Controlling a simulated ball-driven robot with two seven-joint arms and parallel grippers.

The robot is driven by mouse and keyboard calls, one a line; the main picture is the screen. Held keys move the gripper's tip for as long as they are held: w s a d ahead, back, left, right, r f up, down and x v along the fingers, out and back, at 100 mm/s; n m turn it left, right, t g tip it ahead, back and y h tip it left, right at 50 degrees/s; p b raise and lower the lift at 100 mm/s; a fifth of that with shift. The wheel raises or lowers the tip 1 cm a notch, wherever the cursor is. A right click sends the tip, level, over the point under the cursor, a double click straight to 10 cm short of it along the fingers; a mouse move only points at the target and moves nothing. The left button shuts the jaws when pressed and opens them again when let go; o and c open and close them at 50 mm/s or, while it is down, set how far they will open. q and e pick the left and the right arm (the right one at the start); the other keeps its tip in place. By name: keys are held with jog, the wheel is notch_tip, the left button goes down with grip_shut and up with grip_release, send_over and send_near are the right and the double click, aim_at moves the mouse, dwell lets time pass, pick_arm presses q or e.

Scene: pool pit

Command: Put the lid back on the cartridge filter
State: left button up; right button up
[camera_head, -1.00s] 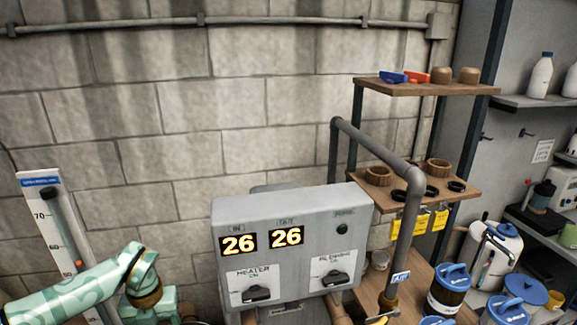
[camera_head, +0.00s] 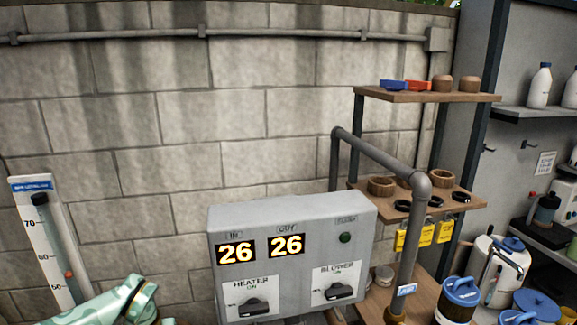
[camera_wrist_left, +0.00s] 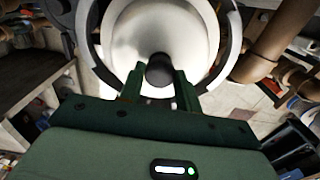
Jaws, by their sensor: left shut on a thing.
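In the left wrist view my left gripper (camera_wrist_left: 160,88) is shut on the dark round knob (camera_wrist_left: 160,70) of a pale, domed, round lid (camera_wrist_left: 130,32). A dark ring (camera_wrist_left: 236,38) curves around the lid's edge; I cannot tell whether the lid rests in it or is above it. The cartridge filter's body cannot be made out. In the head view only a mint-green part of my left arm shows at the bottom left; its gripper is below the picture. My right gripper is in neither view.
A grey control panel (camera_head: 292,265) with two displays reading 26 stands in front of the block wall. A grey pipe (camera_head: 409,240) rises beside wooden shelves (camera_head: 425,97). Blue-lidded containers (camera_head: 459,297) crowd the lower right. In the wrist view a brown pipe (camera_wrist_left: 272,45) runs right of the lid.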

pick_arm(q)
jog(key=shift+c, duration=0.4)
jog(key=shift+r+p, duration=2.3)
jog(key=shift+r, duration=0.3)
jog(key=shift+f, duration=0.1)
